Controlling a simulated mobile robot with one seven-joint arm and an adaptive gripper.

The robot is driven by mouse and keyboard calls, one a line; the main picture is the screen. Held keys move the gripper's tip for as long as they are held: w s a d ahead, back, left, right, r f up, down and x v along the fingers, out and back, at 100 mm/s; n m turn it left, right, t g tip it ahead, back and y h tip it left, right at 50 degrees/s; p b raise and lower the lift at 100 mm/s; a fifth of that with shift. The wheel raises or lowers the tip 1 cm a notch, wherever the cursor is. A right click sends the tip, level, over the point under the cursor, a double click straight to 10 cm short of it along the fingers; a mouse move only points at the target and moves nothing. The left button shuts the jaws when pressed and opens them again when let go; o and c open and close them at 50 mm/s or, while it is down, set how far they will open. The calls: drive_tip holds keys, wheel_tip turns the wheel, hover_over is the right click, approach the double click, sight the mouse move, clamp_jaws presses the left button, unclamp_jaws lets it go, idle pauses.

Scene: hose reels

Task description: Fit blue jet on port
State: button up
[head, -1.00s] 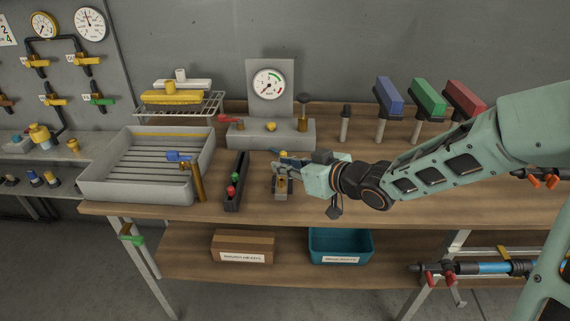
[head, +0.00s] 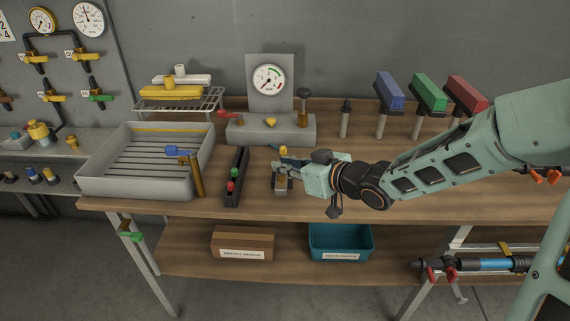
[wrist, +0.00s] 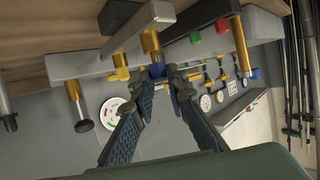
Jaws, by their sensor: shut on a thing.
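My gripper (head: 280,167) reaches in from the right over a small grey stand (head: 282,188) on the bench. In the wrist view the gripper (wrist: 163,74) has its fingertips closed around the small blue jet (wrist: 157,70). The jet lies in line with the end of an upright brass port (wrist: 150,43); it looks at or against that end. I cannot tell whether it is seated. In the head view the fingers mostly hide jet and port.
Left of the stand is a black rack (head: 239,163) with a green jet (head: 235,172) and a red jet (head: 231,186). A grey tray (head: 135,187) with a blue-levered brass wand (head: 197,175) stands further left. A gauge block (head: 300,131) is behind. Bench front right is clear.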

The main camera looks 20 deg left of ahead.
drive_tip(key=shift+f+b, duration=0.4)
drive_tip(key=shift+f, duration=0.2)
drive_tip(key=o, duration=0.9)
drive_tip(key=v, duration=1.2)
drive_tip(key=shift+r, duration=0.1)
